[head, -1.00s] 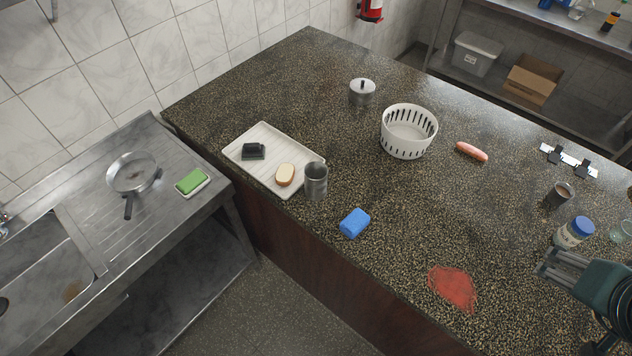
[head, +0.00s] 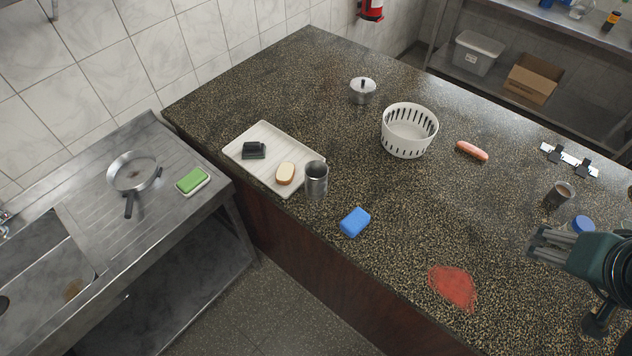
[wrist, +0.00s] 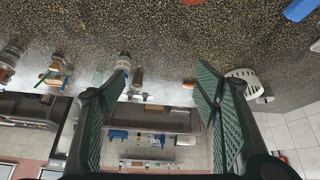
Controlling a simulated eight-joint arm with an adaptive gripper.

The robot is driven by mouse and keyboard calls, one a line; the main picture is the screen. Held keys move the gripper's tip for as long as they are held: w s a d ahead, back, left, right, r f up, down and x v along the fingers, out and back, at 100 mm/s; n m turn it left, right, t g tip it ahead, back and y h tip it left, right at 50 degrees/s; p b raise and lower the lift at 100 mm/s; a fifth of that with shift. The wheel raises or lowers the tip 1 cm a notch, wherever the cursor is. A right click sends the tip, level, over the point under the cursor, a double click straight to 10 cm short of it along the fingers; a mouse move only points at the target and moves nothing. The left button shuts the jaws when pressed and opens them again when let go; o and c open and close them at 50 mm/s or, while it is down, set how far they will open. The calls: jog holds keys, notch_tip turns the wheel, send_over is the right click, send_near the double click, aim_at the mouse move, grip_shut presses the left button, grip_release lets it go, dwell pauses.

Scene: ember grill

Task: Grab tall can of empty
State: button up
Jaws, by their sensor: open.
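A tall grey metal can (head: 316,179), open at the top, stands upright on the speckled counter (head: 340,265), at the right corner of the white tray (head: 240,160). A shorter grey can (head: 559,195) stands at the far right. My gripper (head: 532,245) is at the right, well apart from the tall can. Its two green, ridged fingers are spread with nothing between them in the wrist view (wrist: 160,80). I cannot make out the tall can in the wrist view.
A blue sponge (head: 355,222) and a red patch (head: 453,288) lie between the tall can and my gripper. A white slotted basket (head: 408,132), a lidded pot (head: 362,91) and a sausage (head: 472,151) are farther back. A blue-lidded jar (head: 583,224) is partly hidden behind my gripper.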

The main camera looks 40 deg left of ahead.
jog(key=w+a+n+g+y, duration=0.15)
jog(key=w+a+n, duration=0.45)
jog(key=a, duration=0.8)
jog(key=n+g+h, duration=0.2)
jog(key=n+g, duration=0.3)
jog(key=n, duration=0.5)
send_near(316, 168)
jog(key=s+d+f, duration=0.2)
jog(key=shift+s+d, duration=0.25)
jog(key=shift+d, duration=0.1)
jog(key=shift+s+a+f, duration=0.15)
jog(key=shift+f, duration=0.05)
jog(key=shift+f, duration=0.1)
jog(key=shift+f, duration=1.2)
jog(key=shift+f, duration=0.15)
